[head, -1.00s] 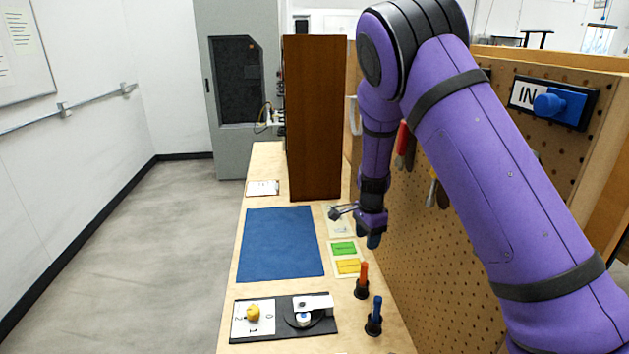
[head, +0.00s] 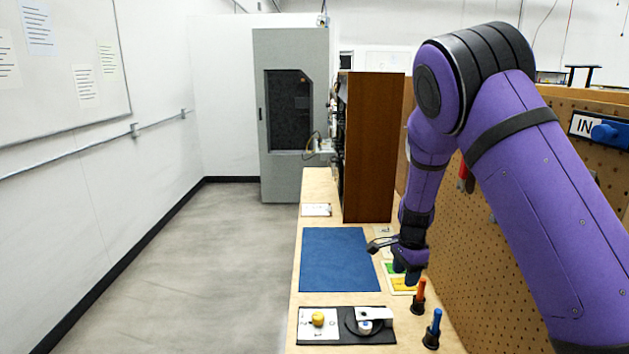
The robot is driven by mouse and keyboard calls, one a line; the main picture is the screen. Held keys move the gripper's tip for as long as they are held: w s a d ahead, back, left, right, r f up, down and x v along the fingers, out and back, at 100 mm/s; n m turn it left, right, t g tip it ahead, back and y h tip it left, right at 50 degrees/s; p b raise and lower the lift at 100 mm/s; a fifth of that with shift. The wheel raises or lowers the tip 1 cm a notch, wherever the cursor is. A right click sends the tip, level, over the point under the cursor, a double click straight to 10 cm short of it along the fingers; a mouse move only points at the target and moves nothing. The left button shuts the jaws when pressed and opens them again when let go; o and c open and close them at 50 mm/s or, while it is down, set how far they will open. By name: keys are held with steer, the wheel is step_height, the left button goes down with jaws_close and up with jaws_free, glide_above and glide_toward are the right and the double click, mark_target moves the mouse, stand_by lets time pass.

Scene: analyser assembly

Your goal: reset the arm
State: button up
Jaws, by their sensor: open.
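My purple arm reaches in from the right of the head view and bends down over the workbench (head: 311,254). My gripper (head: 408,274) hangs pointing down above the green and yellow cards (head: 403,285), to the right of the blue mat (head: 338,260). It is small and dark here; it is open, and I see nothing held in it. The arm hides part of the cards and of the pegboard.
A tall brown cabinet (head: 375,150) stands behind the mat. The pegboard wall (head: 480,240) runs along the right. An orange-handled tool (head: 419,296), a blue-handled tool (head: 433,330) and a black panel with a yellow knob (head: 318,319) are at the front. Open floor lies left.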

steer(key=s+d+r+n+t+y, duration=0.1)
steer(key=s+d+r+n, duration=0.15)
steer(key=s+r, duration=0.65)
steer(key=s+d+r+n+t+y, duration=0.1)
steer(key=s+r+n, duration=0.35)
steer(key=r, duration=0.95)
steer(key=s+d+r+n+t+h, duration=0.1)
steer(key=s+r+n, duration=0.2)
steer(key=s, duration=0.8)
steer(key=s+d+r+n+t+h, duration=0.1)
steer(key=s+r+n, duration=0.3)
steer(key=s, duration=0.8)
steer(key=shift+d+r+n+t, duration=0.3)
steer(key=shift+d+r+t, duration=0.1)
steer(key=shift+r+t, duration=0.2)
steer(key=shift+s, duration=0.1)
